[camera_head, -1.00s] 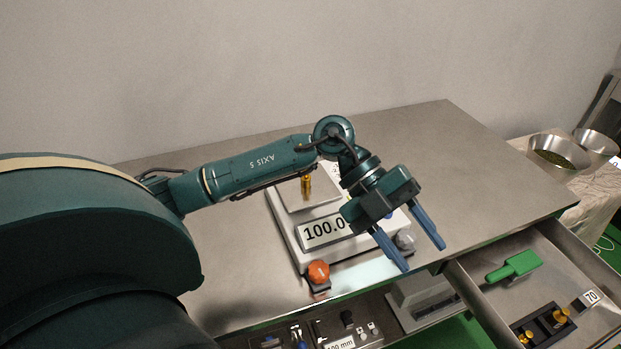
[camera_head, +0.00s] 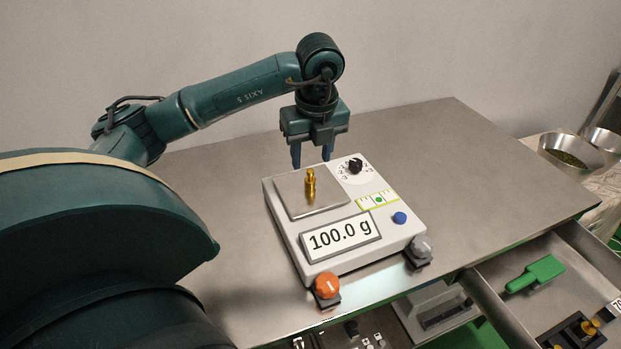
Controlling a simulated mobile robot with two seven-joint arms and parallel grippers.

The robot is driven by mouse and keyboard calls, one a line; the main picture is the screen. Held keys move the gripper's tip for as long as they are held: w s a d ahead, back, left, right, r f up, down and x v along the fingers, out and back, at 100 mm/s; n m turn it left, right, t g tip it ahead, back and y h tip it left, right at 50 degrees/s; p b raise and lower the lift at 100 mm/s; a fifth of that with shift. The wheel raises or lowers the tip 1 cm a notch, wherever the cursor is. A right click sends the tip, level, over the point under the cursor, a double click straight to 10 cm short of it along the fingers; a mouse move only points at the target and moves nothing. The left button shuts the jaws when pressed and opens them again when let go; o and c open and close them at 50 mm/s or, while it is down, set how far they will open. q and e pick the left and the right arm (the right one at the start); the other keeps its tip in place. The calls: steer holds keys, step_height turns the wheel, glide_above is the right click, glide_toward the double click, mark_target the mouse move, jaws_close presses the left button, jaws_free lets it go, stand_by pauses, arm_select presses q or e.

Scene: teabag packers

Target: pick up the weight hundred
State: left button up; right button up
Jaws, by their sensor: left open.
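The weight hundred, a small brass weight (camera_head: 310,184), stands upright on the square metal pan (camera_head: 331,205) of a white scale (camera_head: 284,240). The scale's display (camera_head: 340,236) reads 100.0 g. My left gripper (camera_head: 311,158) points down with its blue fingers apart and empty. It appears above and behind the weight, near the back edge of the scale. The fingertips are partly hidden behind the scale. My right gripper does not show.
The scale has an orange foot knob (camera_head: 327,285), a grey knob (camera_head: 421,246) and a black dial (camera_head: 355,166). An open drawer at the lower right holds a green tool (camera_head: 536,274) and a black holder with brass weights (camera_head: 590,327). The steel table (camera_head: 480,180) is clear right of the scale.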

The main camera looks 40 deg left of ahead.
mark_target(311, 170)
arm_select(q)
steer(key=f, duration=0.3)
steer(key=a+f, duration=0.1)
steer(key=f, duration=0.1)
steer(key=shift+w+f, duration=0.25)
steer(key=shift+f, duration=0.05)
steer(key=shift+d, duration=0.1)
steer(key=shift+c, duration=0.3)
jaws_close()
